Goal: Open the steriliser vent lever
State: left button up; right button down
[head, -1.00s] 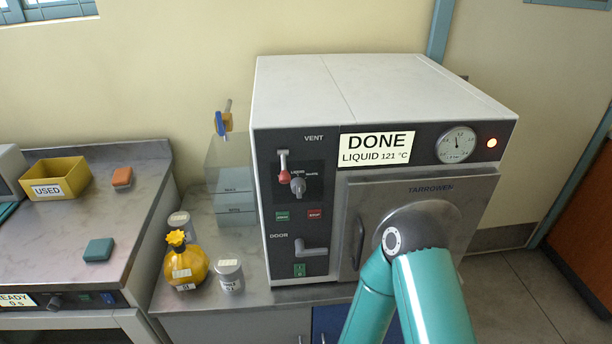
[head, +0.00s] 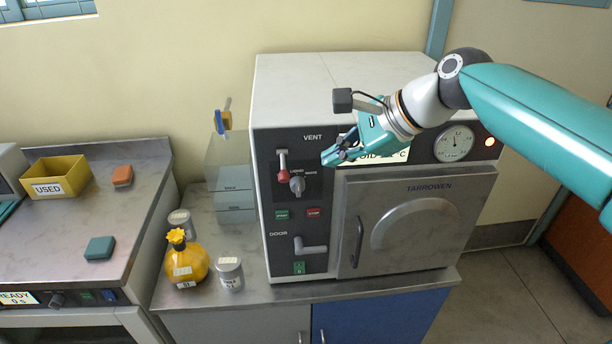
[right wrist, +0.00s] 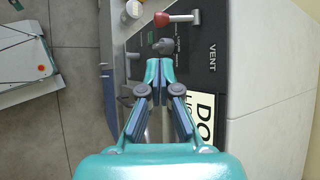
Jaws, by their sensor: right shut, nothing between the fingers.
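The steriliser (head: 345,85) stands on the counter with its door closed. Its vent lever (head: 283,165) hangs below the VENT label, a pale bar with a red knob at its lower end. In the right wrist view the vent lever (right wrist: 180,18) shows near the top, its red knob to the left. My right gripper (head: 327,160) is shut and empty, in front of the panel to the right of the lever, apart from it. In the right wrist view the gripper's fingertips (right wrist: 160,62) are together, close to the grey selector knob (right wrist: 164,46). My left gripper is not in view.
The grey selector knob (head: 297,184) sits just right of the lever's red knob. Below are green and red buttons and the door handle (head: 311,248). A yellow bottle (head: 186,262) and grey jars (head: 229,273) stand left of the steriliser.

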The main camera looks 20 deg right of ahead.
aim_at(283, 167)
jog(key=shift+w+f, duration=0.1)
jog(key=x, duration=1)
